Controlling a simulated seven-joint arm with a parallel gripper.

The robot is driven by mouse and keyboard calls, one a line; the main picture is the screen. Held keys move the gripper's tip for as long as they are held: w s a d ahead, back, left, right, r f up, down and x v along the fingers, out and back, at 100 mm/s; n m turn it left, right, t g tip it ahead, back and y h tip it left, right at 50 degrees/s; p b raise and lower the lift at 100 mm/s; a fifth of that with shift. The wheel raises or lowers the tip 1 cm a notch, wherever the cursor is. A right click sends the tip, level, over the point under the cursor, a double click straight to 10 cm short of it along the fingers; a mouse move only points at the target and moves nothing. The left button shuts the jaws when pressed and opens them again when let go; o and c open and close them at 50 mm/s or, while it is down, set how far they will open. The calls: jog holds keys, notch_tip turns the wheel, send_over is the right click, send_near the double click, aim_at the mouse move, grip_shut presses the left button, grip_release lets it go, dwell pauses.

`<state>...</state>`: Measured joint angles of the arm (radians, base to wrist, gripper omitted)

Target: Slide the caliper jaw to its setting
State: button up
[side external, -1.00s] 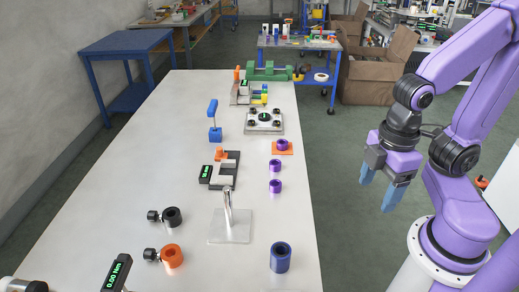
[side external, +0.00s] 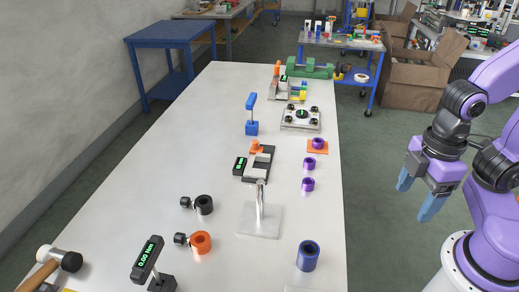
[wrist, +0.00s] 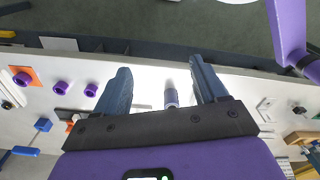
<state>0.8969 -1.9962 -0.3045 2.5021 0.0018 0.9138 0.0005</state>
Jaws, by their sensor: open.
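A dark device with a green-lit display, pale C-shaped jaws and an orange tab (side external: 255,163) lies mid-table in the side view; it looks like the caliper. Its reading is too small to make out. My gripper (side external: 417,194) hangs to the right of the table, beyond its edge, with its blue fingers apart and nothing between them. It is well apart from the caliper. In the wrist view my gripper (wrist: 160,82) is open. A dark part with an orange spot (wrist: 68,118), left of the fingers, may be the caliper.
Purple rings (side external: 308,184) line the table's right edge near the caliper. A metal stand (side external: 260,222) rises just in front of it and a blue lever (side external: 251,128) behind. A blue cylinder (side external: 308,255) stands at the front right.

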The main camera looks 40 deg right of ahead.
dwell(0.3)
jog(key=c, duration=0.4)
jog(key=w+a+m, duration=0.1)
jog(key=w, duration=0.2)
jog(key=w+a+r+m, duration=0.1)
jog(key=w+a, duration=0.1)
jog(key=w, duration=0.1)
jog(key=w+a+r+m+t, duration=0.1)
jog(key=w+a, duration=0.1)
jog(key=w, duration=0.1)
jog(key=shift+w+a+r, duration=0.1)
jog(key=shift+w+a, duration=0.1)
jog(key=shift+w, duration=0.05)
jog(key=shift+c, duration=0.3)
jog(key=m+t, duration=0.3)
jog(key=m, duration=0.7)
send_near(256, 142)
jog(key=x, duration=0.9)
jog(key=shift+w, duration=0.15)
jog(key=shift+c, duration=0.3)
